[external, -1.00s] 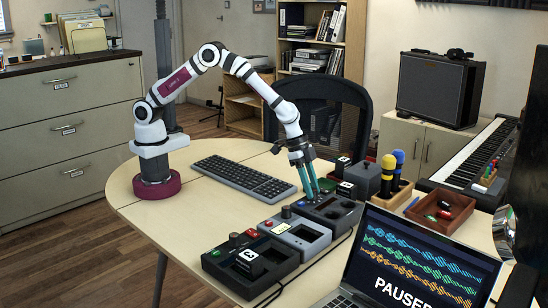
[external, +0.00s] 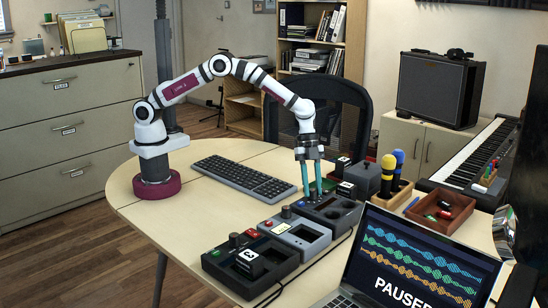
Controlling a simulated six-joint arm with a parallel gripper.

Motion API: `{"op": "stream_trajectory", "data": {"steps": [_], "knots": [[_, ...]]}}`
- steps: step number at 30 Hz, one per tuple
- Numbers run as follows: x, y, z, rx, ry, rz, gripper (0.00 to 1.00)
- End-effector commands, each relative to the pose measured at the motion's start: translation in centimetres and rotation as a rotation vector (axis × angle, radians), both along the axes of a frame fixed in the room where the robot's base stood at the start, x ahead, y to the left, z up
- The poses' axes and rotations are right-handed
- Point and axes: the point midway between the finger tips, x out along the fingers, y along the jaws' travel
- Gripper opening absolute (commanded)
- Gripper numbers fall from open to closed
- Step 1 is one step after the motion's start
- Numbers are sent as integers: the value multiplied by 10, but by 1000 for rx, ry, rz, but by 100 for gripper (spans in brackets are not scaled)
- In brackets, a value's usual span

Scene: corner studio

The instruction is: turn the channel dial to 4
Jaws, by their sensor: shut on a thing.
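My gripper (external: 312,194) points straight down at the back left of a black control box (external: 346,224) on the table. Its two teal fingers are shut on a small dial there, which they mostly hide. I cannot read a number or pointer mark on the dial. A grey box (external: 316,250) beside it has a dark knob (external: 286,211). A black box (external: 268,283) nearest the front left has another dark knob (external: 235,239) and holds a dark cube with a white marking (external: 249,260).
A keyboard (external: 244,178) lies left of my gripper. Right of it stand yellow and blue microphones (external: 388,168) and a brown tray (external: 441,213). A laptop (external: 415,260) showing "PAUSED" stands in front.

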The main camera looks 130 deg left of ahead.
Motion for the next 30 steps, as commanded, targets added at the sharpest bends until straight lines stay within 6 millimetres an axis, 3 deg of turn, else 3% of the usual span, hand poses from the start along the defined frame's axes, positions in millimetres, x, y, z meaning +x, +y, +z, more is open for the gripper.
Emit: {"op": "stream_trajectory", "data": {"steps": [17, 18, 22, 30], "knots": [[0, 1, 0, 1, 1, -26, 0], [0, 1, 0, 1, 1, -26, 41], [0, 1, 0, 1, 1, -26, 64], [0, 0, 0, 1, 1, -26, 64]]}}
